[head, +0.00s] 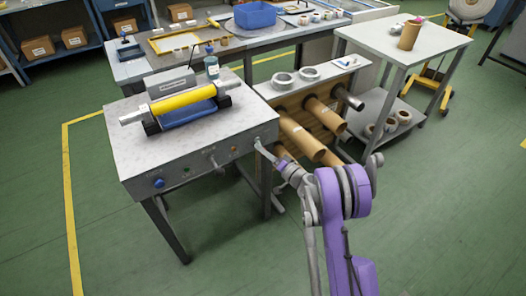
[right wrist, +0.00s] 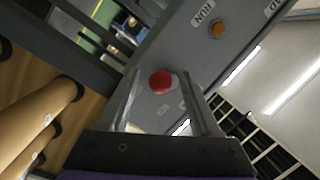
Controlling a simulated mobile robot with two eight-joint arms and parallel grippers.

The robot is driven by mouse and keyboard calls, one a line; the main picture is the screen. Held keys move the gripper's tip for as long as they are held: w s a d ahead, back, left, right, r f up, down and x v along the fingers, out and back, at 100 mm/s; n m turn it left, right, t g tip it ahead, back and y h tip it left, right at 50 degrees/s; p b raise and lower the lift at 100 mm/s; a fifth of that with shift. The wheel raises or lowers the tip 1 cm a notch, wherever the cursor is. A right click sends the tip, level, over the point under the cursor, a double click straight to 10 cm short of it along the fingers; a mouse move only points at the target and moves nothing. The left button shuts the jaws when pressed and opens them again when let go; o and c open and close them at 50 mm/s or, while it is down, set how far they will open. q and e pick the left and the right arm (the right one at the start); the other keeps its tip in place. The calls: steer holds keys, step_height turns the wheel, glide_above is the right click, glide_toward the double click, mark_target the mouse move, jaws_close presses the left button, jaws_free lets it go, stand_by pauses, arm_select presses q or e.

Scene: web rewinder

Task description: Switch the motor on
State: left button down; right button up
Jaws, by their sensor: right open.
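The web rewinder (head: 190,135) has a grey top with a yellow roller and a front control panel (head: 200,168). A blue knob (head: 158,183) is at the panel's left, and an orange lamp (head: 234,149) is towards its right. My right gripper (head: 259,146) is at the panel's right end. In the right wrist view its two fingers are open and empty, with a red round button (right wrist: 160,82) showing between them. Contact with the button cannot be told. An orange lamp labelled RUN (right wrist: 217,29) sits beyond. Which control is the motor switch cannot be read. My left gripper is out of view.
A rack with cardboard tubes (head: 302,138) stands right of the machine, close to my right arm. A grey cart (head: 385,42) is at the back right. A workbench with a blue bin (head: 255,15) is behind. The green floor in front is clear.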

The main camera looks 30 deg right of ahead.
steer(key=shift+w, duration=0.35)
jaws_close()
